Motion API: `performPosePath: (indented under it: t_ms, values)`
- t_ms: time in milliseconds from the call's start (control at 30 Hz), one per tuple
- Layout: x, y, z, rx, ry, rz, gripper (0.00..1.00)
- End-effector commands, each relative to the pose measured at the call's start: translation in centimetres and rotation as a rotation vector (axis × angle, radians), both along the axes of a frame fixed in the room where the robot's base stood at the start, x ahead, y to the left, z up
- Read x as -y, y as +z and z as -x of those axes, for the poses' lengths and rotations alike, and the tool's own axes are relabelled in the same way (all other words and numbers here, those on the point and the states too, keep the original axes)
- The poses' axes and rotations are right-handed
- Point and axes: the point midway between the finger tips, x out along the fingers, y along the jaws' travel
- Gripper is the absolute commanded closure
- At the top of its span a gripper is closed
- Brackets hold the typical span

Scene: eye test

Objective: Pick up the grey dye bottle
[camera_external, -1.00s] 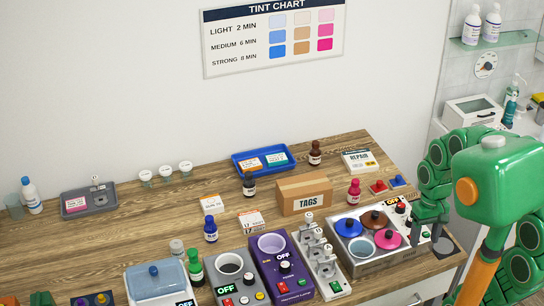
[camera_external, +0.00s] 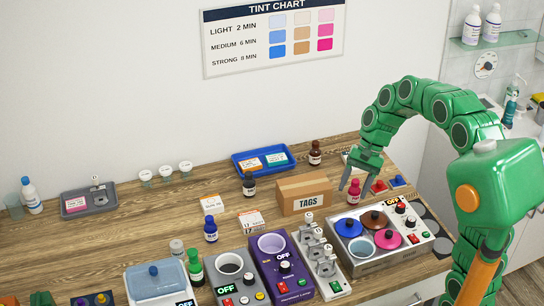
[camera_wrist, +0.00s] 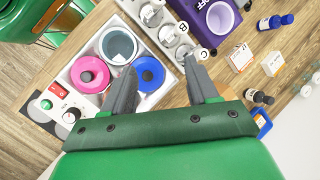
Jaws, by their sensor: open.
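The dark grey bottle (camera_external: 249,186) stands upright on the wooden table, left of the TAGS box and in front of the blue tray. In the wrist view, a dark bottle (camera_wrist: 254,95) that looks like it shows at the right, beyond the right finger. My gripper (camera_external: 357,180) is open and empty above the right part of the table, around the pink bottle in the picture, well right of the grey bottle. In the wrist view, my gripper's (camera_wrist: 160,68) two fingers are spread apart with nothing held between them.
The TAGS box (camera_external: 305,194) stands between my gripper and the grey bottle. A pink bottle (camera_external: 354,192) is close by my gripper. A brown bottle (camera_external: 315,154) and a blue bottle (camera_external: 210,230) stand farther off. The pot warmer (camera_external: 345,262) fills the front right.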

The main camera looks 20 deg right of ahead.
Motion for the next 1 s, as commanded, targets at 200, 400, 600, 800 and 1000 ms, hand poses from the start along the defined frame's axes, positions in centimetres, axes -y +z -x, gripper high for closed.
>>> performPosePath:
  t_ms: [200,400,600,800,1000]
  values:
    - [-2.2,-0.3,-4.9,-0.053,-0.082,-0.059,0.41]
    - [-4.1,-0.7,-9.1,-0.101,-0.154,-0.114,0.41]
    - [-5.8,-1.3,-13.3,-0.152,-0.223,-0.166,0.41]
    - [-7.5,-2.3,-17.1,-0.209,-0.285,-0.216,0.41]
    - [-9.0,-3.5,-20.7,-0.268,-0.342,-0.264,0.41]
